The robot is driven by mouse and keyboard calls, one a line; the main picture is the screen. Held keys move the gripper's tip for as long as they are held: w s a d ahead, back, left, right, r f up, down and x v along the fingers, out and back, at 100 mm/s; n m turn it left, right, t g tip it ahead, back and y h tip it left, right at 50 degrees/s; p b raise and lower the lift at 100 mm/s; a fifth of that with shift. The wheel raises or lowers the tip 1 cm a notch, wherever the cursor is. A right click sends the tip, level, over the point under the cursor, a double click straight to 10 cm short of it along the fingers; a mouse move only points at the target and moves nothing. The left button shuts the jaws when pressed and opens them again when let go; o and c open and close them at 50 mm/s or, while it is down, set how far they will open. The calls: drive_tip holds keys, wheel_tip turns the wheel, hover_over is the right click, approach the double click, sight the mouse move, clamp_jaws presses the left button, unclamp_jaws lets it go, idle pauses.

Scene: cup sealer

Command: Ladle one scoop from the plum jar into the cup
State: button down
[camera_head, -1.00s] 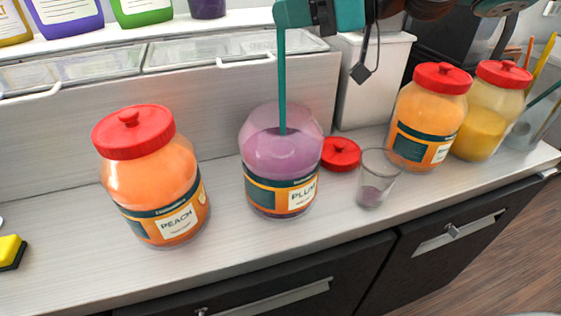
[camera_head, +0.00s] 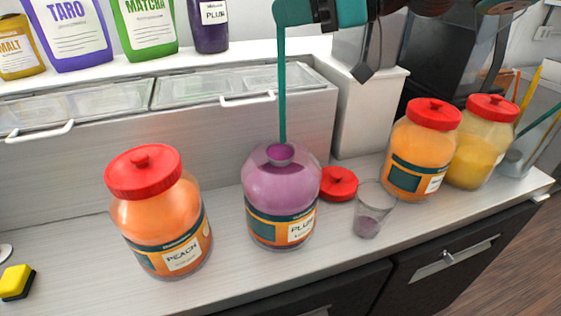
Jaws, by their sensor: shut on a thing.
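The plum jar (camera_head: 268,195) stands open on the counter, with purple contents and a "PLUM" label. My gripper (camera_head: 325,12) is at the top edge, shut on the teal ladle (camera_head: 283,85). The ladle's shaft hangs upright over the jar. Its bowl (camera_head: 280,153) shows purple at the level of the jar's mouth; how full it is I cannot tell exactly. The clear cup (camera_head: 375,200) stands right of the jar with a little purple at its bottom. The red lid (camera_head: 338,184) lies between jar and cup.
A closed peach jar (camera_head: 160,215) stands left. A closed orange jar (camera_head: 418,150) and a yellow jar (camera_head: 473,155) stand right. A white bin (camera_head: 365,115) is behind the cup. A yellow sponge (camera_head: 17,282) lies far left. Bottles line the shelf above.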

drive_tip(key=shift+r+p, duration=1.45)
drive_tip(key=shift+r, duration=1.3)
